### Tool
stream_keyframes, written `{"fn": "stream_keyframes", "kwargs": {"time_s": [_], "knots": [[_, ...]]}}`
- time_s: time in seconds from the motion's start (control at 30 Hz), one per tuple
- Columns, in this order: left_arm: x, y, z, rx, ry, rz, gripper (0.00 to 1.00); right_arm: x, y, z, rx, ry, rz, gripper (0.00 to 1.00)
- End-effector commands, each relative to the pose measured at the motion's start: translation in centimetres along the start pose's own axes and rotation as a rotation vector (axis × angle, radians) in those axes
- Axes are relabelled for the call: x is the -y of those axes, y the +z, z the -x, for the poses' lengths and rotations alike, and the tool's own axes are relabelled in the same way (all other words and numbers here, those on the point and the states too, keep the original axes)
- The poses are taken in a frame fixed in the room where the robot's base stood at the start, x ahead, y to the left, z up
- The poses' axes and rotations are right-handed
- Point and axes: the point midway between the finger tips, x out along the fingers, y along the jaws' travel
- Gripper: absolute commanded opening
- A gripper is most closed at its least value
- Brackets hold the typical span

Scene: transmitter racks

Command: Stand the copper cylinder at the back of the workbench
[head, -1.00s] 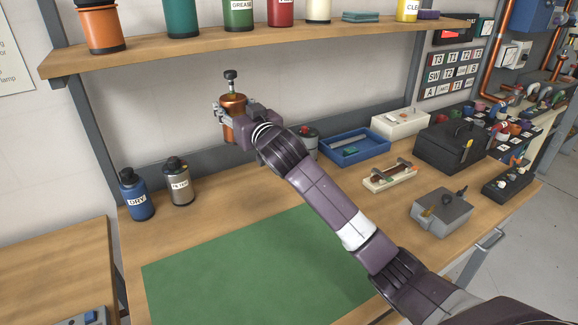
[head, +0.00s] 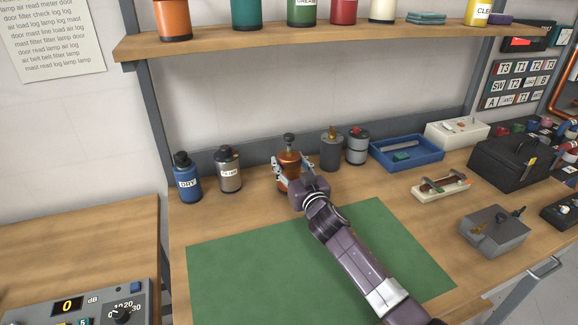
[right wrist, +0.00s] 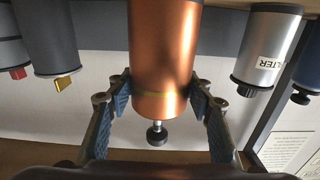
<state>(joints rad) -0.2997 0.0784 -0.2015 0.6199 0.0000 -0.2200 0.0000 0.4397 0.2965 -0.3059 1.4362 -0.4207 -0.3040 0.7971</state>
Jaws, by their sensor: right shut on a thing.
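The copper cylinder (head: 289,160), with a dark knob on top, is upright at the back of the workbench (head: 225,211). My right gripper (head: 291,168) is shut on it; in the right wrist view its blue-padded fingers (right wrist: 160,100) are on either side of the copper body (right wrist: 163,55). That view is upside down, with the knob pointing down. The cylinder's lower end is partly hidden by the gripper in the head view, so I cannot tell whether it touches the bench. My left gripper is not in view.
A silver filter bottle (head: 229,170) and a blue bottle (head: 186,178) stand to the left. A dark grey cylinder (head: 331,151) and a silver cylinder (head: 357,148) stand close on the right. A shelf (head: 300,38) hangs above. The green mat (head: 290,262) is clear apart from my arm above it.

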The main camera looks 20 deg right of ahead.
Motion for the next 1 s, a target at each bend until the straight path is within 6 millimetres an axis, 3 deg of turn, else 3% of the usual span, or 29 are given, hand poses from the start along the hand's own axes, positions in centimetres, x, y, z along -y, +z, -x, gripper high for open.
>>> {"fn": "stream_keyframes", "kwargs": {"time_s": [0.43, 0.47, 0.6, 1.0], "knots": [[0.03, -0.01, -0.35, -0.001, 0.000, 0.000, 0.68, 0.05, 0.89, -0.02, -0.005, -0.002, 0.000, 0.10], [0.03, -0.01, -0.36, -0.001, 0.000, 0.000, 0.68, 0.02, 1.10, 0.01, -0.001, -0.001, 0.000, 0.48], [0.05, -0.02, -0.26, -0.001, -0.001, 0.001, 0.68, 0.03, 1.00, 0.01, -0.001, -0.001, 0.001, 0.64], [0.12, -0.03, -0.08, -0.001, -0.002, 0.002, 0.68, 0.04, 0.82, 0.28, 0.000, -0.001, 0.001, 0.65]]}}
